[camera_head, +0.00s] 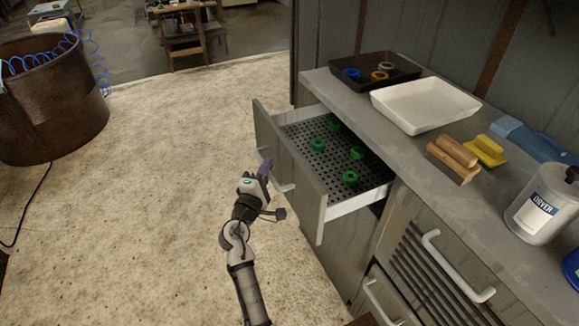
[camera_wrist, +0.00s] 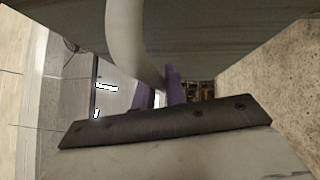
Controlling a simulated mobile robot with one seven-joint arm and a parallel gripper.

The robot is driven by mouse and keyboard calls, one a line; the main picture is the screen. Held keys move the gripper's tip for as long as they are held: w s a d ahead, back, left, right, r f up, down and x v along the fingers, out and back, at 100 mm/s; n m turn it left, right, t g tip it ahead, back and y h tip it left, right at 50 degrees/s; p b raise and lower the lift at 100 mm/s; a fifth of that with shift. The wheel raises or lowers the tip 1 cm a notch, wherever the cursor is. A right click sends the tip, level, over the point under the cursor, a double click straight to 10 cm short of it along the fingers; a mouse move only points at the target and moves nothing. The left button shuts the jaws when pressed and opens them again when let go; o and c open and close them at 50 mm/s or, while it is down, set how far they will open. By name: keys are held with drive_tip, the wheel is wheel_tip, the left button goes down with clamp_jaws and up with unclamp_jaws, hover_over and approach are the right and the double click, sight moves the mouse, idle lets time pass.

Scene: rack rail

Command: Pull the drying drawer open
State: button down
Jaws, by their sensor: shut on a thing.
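The drying drawer (camera_head: 290,170) stands pulled out of the grey cabinet. Its perforated tray floor (camera_head: 318,160) shows in the head view, with several green rings (camera_head: 350,178) on it. My gripper (camera_head: 264,172) is at the front of the drawer, shut on its white bar handle (camera_head: 278,176). In the wrist view the handle (camera_wrist: 125,35) runs down between my purple fingers (camera_wrist: 160,92), in front of the grey drawer front. The exact contact of the fingertips is partly hidden by the handle and gripper body.
The countertop holds a black tray (camera_head: 397,78) with rings, a white tray (camera_head: 425,112), wooden rollers (camera_head: 455,155), a yellow-handled tool (camera_head: 486,150) and a labelled canister (camera_head: 541,205). A slatted drawer (camera_head: 425,262) is below. The floor left of the drawer is clear up to a rusty drum (camera_head: 50,110).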

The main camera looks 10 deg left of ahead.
drive_tip(key=shift+s+a+b, duration=0.25)
drive_tip(key=shift+s+a, duration=0.55)
drive_tip(key=shift+a, duration=0.35)
drive_tip(key=shift+s+a+b, duration=0.25)
drive_tip(key=shift+s+a, duration=0.5)
drive_tip(key=shift+a, duration=0.35)
drive_tip(key=c, duration=1.5)
unclamp_jaws()
drive_tip(key=shift+o, duration=0.2)
drive_tip(key=b+v, duration=0.2)
drive_tip(key=v, duration=1.1)
drive_tip(key=shift+s+b, duration=0.35)
drive_tip(key=shift+s, duration=0.05)
drive_tip(key=shift+a, duration=0.1)
